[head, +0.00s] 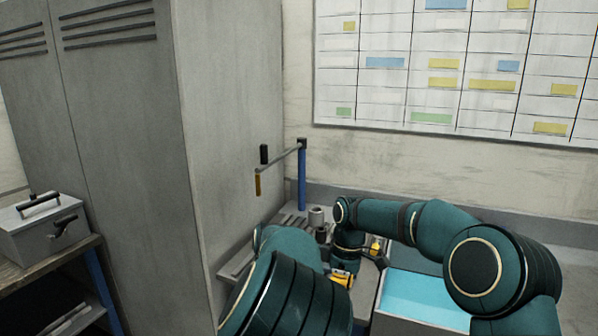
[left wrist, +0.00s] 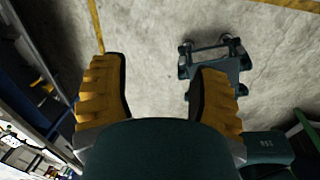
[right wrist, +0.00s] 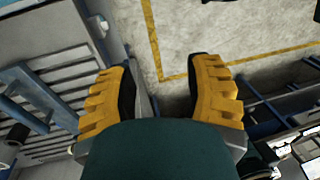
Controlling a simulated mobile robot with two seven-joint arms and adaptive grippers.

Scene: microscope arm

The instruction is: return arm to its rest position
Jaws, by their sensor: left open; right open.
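In the head view, a thin grey swing arm (head: 282,157) reaches out to the left from the top of a blue post (head: 302,182). My right gripper (right wrist: 160,65) is open and empty in the right wrist view, beside a slatted grey surface. Both grippers are apart from the swing arm. My arms hide part of the bench below the post.
A tall grey cabinet (head: 130,150) stands left of the post. A grey bench (head: 238,265) with a small cup (head: 316,215) is by the post's foot. A light blue bin (head: 420,293) is at right. A metal box (head: 40,225) sits far left. A wall chart (head: 450,100) hangs behind.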

